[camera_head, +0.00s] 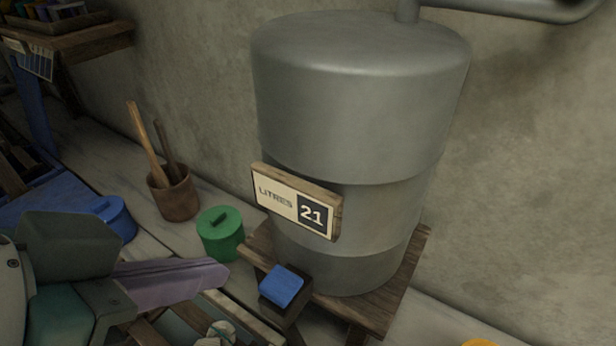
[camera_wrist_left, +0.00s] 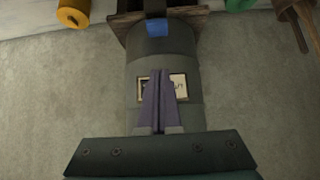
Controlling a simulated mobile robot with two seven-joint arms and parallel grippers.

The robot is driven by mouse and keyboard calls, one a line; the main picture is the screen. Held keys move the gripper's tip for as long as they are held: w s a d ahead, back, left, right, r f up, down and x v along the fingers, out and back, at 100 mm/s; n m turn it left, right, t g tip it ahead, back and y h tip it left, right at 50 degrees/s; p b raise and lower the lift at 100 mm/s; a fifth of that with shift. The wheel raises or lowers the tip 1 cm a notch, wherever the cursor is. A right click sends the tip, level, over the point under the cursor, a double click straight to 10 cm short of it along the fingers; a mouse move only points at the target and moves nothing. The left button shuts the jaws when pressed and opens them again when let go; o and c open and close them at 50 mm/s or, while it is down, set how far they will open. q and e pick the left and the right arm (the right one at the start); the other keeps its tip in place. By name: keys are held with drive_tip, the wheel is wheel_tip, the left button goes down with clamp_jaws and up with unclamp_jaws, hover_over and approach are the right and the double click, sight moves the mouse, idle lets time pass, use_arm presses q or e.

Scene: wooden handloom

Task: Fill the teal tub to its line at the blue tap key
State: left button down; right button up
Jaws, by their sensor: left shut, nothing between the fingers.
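The blue tap key (camera_head: 281,287) sits on a dark block at the front foot of a large grey metal tank (camera_head: 360,110). It also shows in the left wrist view (camera_wrist_left: 157,27), beyond my fingers. A sign (camera_head: 297,202) on the tank reads LITRES 21. My left gripper (camera_head: 220,273) comes in from the lower left, its lavender fingers shut and empty. In the picture the fingertips are left of the key, apart from it. In the wrist view the closed fingers (camera_wrist_left: 157,73) overlap the sign. I cannot make out the teal tub for certain. My right gripper is not in view.
The tank stands on a wooden stand (camera_head: 395,295). Left of it are a green lidded pot (camera_head: 221,236), a brown pot with wooden sticks (camera_head: 174,196) and a blue lidded pot (camera_head: 117,217). A yellow pot (camera_wrist_left: 73,14) shows in the wrist view. A wooden shelf (camera_head: 80,42) is upper left.

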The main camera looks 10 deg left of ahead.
use_arm(q)
hover_over(282, 277)
drive_tip(key=s, duration=0.3)
drive_tip(key=f, duration=0.4)
drive_tip(key=a+f, duration=0.1)
drive_tip(key=f, duration=0.2)
drive_tip(key=shift+b, duration=0.35)
wheel_tip(282, 277, down, 3)
drive_tip(key=shift+w+r, duration=0.1)
drive_tip(key=shift+r, duration=0.1)
drive_tip(key=shift+f, duration=0.75)
